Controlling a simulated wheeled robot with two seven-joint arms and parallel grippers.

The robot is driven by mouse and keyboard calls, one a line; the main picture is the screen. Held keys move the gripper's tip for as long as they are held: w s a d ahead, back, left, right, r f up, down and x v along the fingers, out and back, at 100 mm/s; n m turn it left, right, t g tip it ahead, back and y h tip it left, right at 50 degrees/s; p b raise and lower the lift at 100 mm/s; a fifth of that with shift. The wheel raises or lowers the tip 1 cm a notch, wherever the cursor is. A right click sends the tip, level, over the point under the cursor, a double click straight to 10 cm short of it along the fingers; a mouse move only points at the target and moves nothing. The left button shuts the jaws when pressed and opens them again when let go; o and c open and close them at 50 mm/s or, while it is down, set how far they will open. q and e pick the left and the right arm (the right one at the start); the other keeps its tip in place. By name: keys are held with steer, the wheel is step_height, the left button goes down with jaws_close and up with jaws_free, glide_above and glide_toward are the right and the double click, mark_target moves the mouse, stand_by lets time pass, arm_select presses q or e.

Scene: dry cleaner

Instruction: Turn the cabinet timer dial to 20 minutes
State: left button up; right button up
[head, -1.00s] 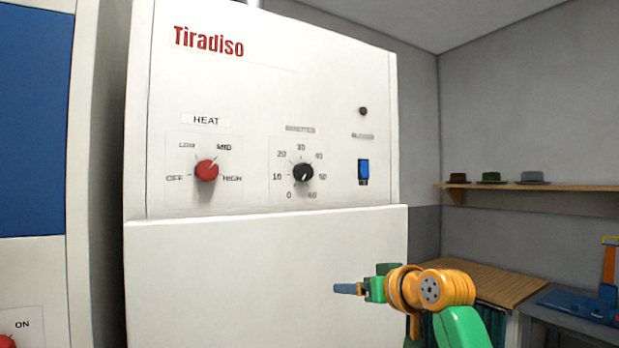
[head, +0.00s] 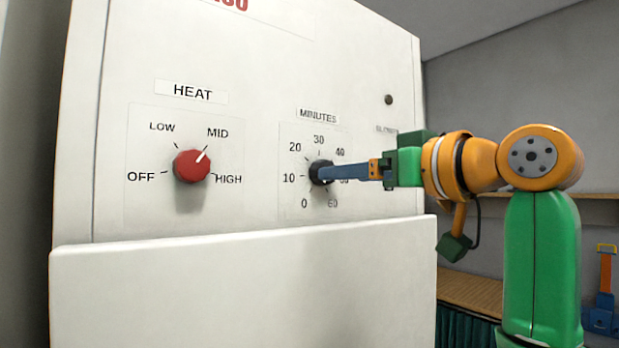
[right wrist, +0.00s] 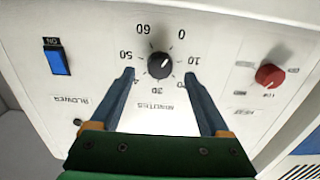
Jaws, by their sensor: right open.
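The timer dial (head: 317,166) is a black round knob on the white cabinet front, ringed by numbers from 0 to 60 under a MINUTES label. In the right wrist view the dial (right wrist: 159,65) shows upside down, with a small pale mark that seems to point towards the 0. My right gripper (head: 326,173) is open at the dial, and its blue fingers hide part of it in the head view. In the right wrist view the fingertips (right wrist: 159,75) stand on either side of the dial, with a visible gap on each side. My left gripper is not in view.
A red HEAT knob (head: 192,166) sits left of the dial, pointing near MID. A blue BLOWER switch (right wrist: 57,60) is on the dial's other side. The cabinet's lower front (head: 240,285) juts out below the panel. A wooden surface (head: 470,292) lies to the right.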

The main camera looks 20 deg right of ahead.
mark_target(313, 170)
steer(key=p+x, duration=0.3)
steer(key=x, duration=0.2)
steer(key=shift+r, duration=0.2)
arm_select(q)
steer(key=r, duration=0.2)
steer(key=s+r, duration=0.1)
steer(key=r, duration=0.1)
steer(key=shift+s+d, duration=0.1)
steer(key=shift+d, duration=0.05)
arm_select(e)
steer(key=shift+s+d+r, duration=0.1)
steer(key=shift+s, duration=0.1)
jaws_close()
